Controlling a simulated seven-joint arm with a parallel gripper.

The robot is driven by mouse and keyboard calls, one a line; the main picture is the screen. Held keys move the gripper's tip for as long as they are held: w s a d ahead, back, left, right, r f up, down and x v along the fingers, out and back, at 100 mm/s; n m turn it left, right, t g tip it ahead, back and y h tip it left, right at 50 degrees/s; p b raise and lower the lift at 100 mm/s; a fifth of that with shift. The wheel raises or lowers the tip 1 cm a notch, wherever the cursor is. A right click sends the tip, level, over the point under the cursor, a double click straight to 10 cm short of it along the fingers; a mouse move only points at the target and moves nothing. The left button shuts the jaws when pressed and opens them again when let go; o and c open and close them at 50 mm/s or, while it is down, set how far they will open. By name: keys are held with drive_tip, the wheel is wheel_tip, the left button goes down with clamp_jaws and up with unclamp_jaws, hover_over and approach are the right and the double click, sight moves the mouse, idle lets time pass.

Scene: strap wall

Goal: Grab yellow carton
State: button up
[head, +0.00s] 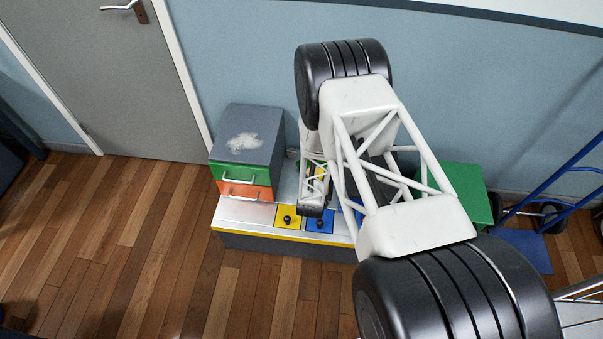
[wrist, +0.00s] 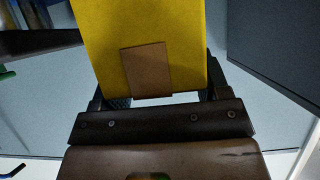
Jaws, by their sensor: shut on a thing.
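The yellow carton (wrist: 140,25) fills the upper middle of the wrist view, with a brown patch (wrist: 146,70) on its near face. My gripper (wrist: 160,92) is shut on the carton, a dark finger on each side of it. The carton's far end runs out of the wrist view. In the head view my own arm covers most of the gripper, and only small bits of yellow show behind the white lattice link. I cannot tell whether the carton touches anything beneath it.
A silver bench (head: 240,218) with a yellow front edge stands against the blue wall. On it are a grey-topped drawer unit (head: 247,150), a yellow plate (head: 288,216) and a blue plate (head: 320,221) with black knobs. A green box (head: 468,190) and blue hand truck (head: 565,195) stand right.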

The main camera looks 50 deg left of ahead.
drive_tip(key=w+d, duration=0.1)
drive_tip(key=d, duration=0.4)
drive_tip(key=shift+w+d, duration=0.4)
drive_tip(key=shift+r, duration=0.1)
